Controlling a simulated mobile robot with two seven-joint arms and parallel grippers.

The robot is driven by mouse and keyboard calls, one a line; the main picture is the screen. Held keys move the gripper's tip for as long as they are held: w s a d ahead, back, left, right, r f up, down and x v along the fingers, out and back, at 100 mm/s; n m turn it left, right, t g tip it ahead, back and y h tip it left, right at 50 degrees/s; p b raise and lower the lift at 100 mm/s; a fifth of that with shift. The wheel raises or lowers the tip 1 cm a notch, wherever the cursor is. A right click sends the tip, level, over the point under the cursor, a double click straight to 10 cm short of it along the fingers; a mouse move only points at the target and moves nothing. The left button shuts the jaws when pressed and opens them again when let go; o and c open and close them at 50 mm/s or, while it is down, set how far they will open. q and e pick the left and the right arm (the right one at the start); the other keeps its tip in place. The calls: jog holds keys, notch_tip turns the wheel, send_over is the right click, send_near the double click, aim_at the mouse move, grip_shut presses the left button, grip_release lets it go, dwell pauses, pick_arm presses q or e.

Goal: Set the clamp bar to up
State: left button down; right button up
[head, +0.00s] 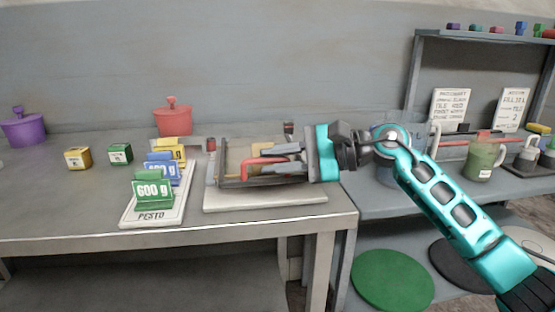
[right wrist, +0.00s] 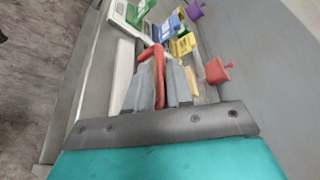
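The clamp device stands on a pale board (head: 265,197) near the table's right end, with a dark frame. Its red clamp bar (head: 250,163) lies low, roughly level, and bends at its left end. In the right wrist view the red clamp bar (right wrist: 158,62) runs between the fingers. My right gripper (head: 275,158) reaches in from the right. Its two grey fingers (right wrist: 160,88) lie close on both sides of the bar, with no clear gap seen. The finger contact is partly hidden in the head view. My left gripper is not in view.
Left of the clamp is a white tray (head: 133,219) with green, blue and yellow weight blocks. Red (head: 173,121) and purple (head: 22,129) lidded pots stand behind, near the wall. A green mug (head: 482,161) stands right, on a lower table. The left front table is bare.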

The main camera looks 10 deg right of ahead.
grip_shut()
jog(key=shift+d, duration=0.1)
jog(key=shift+w, duration=0.1)
